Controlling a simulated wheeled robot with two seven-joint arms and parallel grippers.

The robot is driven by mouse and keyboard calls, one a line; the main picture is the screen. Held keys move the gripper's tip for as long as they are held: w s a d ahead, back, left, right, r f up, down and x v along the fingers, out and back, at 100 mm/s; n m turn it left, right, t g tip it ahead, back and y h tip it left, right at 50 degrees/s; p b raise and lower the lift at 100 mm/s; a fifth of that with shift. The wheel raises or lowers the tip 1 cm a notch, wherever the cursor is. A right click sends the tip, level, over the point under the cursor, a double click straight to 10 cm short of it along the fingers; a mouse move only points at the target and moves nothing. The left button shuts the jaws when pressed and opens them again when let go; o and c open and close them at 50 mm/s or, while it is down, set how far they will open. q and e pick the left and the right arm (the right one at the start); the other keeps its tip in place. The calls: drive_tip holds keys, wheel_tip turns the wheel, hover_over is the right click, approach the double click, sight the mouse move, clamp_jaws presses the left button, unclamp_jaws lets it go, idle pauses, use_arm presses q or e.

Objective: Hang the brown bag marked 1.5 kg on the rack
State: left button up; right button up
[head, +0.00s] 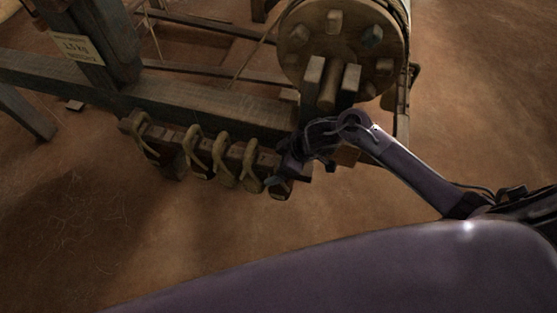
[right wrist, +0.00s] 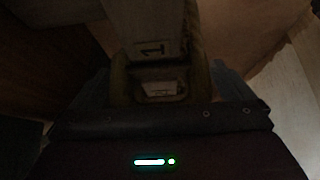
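A dark rack (head: 215,160) runs low along the near side of the loom, with several tan loops (head: 193,150) hanging on it. My right gripper (head: 284,174) is at the rack's right end, beside the rightmost loop. In the right wrist view a tan strap or loop (right wrist: 118,80) stands between my two spread fingers, close to both. A pale face marked "1" (right wrist: 152,48) shows above and within it. Whether the fingers press on it is too dark to tell. I cannot make out a brown bag marked 1.5 kg. My left gripper is out of view.
A 1.5 kg label (head: 76,47) is fixed on a dark post (head: 103,40) at upper left. A round wooden wheel with pegs (head: 297,40) stands behind my right gripper. A heavy beam (head: 205,107) lies behind the rack. The earth floor (head: 150,240) in front is clear.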

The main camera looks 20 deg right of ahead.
drive_tip(key=shift+s+f, duration=0.2)
drive_tip(key=shift+f, duration=0.05)
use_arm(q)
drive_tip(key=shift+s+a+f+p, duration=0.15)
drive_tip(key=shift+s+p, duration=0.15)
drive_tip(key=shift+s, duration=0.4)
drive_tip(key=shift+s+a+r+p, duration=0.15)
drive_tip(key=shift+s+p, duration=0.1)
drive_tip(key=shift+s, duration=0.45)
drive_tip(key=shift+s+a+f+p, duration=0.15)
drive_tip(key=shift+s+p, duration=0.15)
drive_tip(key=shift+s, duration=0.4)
use_arm(e)
drive_tip(key=shift+v, duration=4)
drive_tip(key=shift+w, duration=0.1)
